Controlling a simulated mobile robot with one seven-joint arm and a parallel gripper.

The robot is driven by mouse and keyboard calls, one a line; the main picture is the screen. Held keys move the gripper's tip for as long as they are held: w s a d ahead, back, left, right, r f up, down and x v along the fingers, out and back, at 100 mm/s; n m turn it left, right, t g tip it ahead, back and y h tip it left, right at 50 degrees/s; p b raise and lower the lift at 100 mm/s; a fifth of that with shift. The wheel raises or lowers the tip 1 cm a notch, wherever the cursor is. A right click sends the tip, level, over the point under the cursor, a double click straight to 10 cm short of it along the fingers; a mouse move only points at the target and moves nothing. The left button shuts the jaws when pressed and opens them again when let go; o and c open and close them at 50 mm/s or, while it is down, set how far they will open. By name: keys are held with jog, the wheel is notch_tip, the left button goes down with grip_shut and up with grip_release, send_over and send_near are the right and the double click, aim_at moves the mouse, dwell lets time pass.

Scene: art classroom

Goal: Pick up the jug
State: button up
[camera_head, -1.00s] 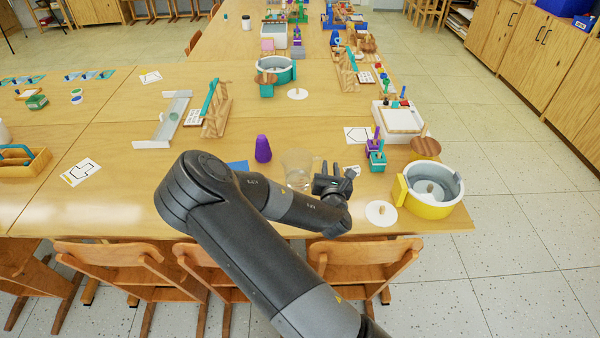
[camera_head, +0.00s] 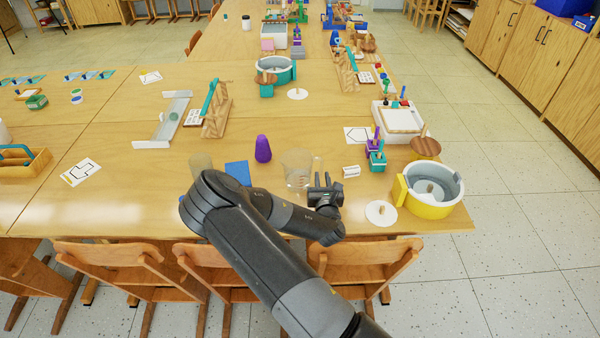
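The jug (camera_head: 297,170) is clear and see-through. It stands upright on the wooden table, near its front edge, with its handle on its right side. My gripper (camera_head: 322,180) is low over the table at the jug's right, close to the handle. Its two dark fingers point away from me with a small gap between them, and nothing shows held in it. I cannot tell whether a finger touches the handle. My forearm passes in front of the table edge and comes close to the jug's base.
A small white block (camera_head: 351,171), a white disc (camera_head: 381,213) and a yellow-and-grey pot (camera_head: 433,187) are to the right. Chairs (camera_head: 365,262) line the front edge.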

aim_at(321, 171)
jog(key=w, duration=0.4)
jog(key=shift+w, duration=0.25)
jog(key=shift+c, duration=0.2)
grip_shut()
jog(key=shift+r, duration=0.1)
